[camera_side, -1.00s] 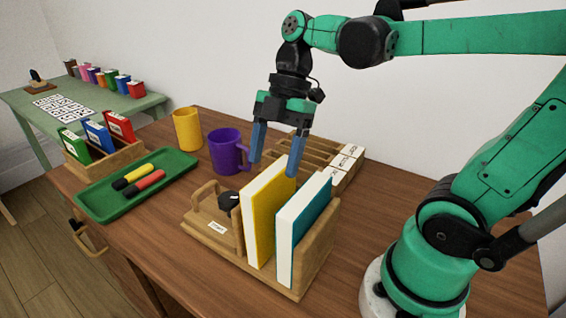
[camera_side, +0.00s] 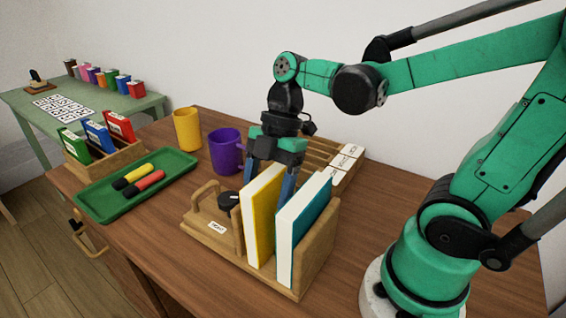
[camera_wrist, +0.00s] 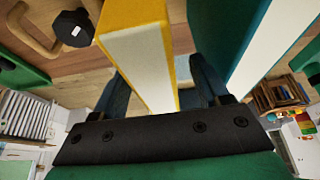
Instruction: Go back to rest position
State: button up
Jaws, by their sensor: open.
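My gripper (camera_side: 269,178) is low over the wooden book holder, pointing down, with its blue fingers open. In the wrist view, the fingers (camera_wrist: 163,85) stand on either side of the yellow book (camera_side: 262,215), which also shows in that view (camera_wrist: 140,60). One finger reaches into the gap between the yellow book and the teal book (camera_side: 308,230). Both books stand upright in the holder (camera_side: 318,248). The fingertips are partly hidden behind the books, and I cannot tell whether they touch the yellow one.
A purple mug (camera_side: 224,152) and a yellow cup (camera_side: 187,130) stand to the left. A green tray (camera_side: 95,208) holds two markers. A wooden rack (camera_side: 318,150) with white labelled blocks is behind my gripper. A black knob (camera_side: 228,201) sits beside the yellow book.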

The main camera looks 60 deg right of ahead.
jog(key=shift+r, duration=0.25)
jog(key=shift+d+f, duration=0.15)
jog(key=v, duration=0.5)
jog(key=x, duration=0.5)
jog(key=shift+f, duration=0.1)
notch_tip(320, 180, up, 20)
jog(key=f, duration=0.7)
jog(key=w+f, duration=0.1)
jog(key=f, duration=0.3)
jog(key=shift+f, duration=0.7)
